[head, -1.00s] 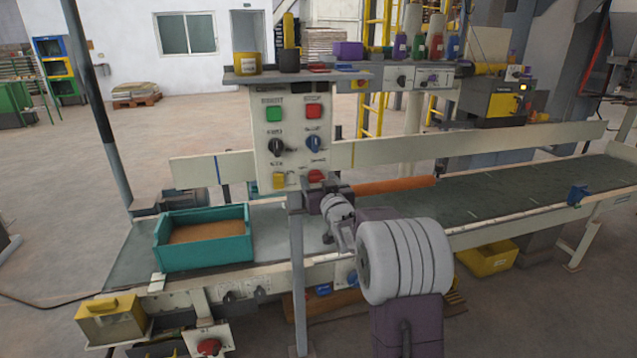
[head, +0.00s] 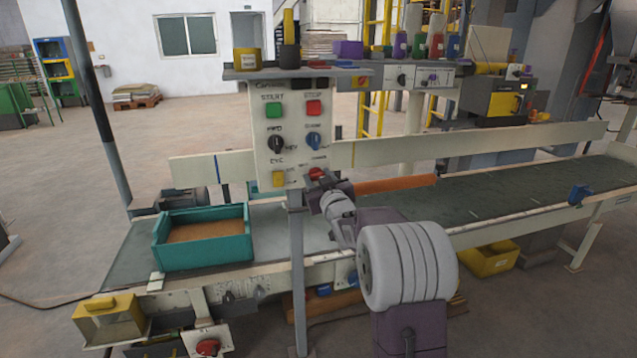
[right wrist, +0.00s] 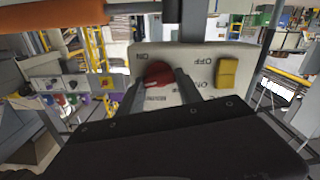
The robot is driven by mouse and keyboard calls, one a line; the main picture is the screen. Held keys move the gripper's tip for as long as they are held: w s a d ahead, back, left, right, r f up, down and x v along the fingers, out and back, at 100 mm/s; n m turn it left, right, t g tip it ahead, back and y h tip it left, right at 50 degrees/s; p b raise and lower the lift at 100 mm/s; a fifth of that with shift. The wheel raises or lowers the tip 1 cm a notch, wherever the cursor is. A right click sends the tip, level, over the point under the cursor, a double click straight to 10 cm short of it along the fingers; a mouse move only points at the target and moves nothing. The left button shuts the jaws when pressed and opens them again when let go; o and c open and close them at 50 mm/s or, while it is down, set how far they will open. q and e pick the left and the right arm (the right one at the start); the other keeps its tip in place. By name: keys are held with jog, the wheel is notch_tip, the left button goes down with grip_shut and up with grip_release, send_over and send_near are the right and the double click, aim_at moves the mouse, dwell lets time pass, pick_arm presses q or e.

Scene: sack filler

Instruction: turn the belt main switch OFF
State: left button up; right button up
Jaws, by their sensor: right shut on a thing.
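The control panel (head: 294,140) stands on a post beside the belt. Its red main switch knob (head: 317,173) is at the bottom right of the panel. My right gripper (head: 320,182) is at the knob, and its jaws partly cover it. In the right wrist view, the panel face appears upside down, with the red knob (right wrist: 157,72) between my two fingers (right wrist: 163,90). The gripper is shut on the knob. ON and OFF print shows on either side of the knob; I cannot tell for sure which mark it points to. My left gripper is not in view.
A yellow button (head: 278,179) sits left of the knob; green (head: 274,110) and red (head: 313,107) buttons are above. An orange roller (head: 395,185) lies close right of my gripper. A teal tray (head: 203,263) stands on the belt (head: 480,205).

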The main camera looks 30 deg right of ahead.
jog(key=shift+a+f+n+b, duration=0.1)
jog(key=shift+f+n+b, duration=0.05)
jog(key=shift+n+b, duration=3.2)
jog(key=shift+a+f+n+b, duration=0.15)
jog(key=shift+n+b, duration=2)
jog(key=shift+n, duration=2.3)
jog(key=shift+d, duration=0.1)
jog(key=o, duration=1.4)
jog(key=shift+r, duration=0.1)
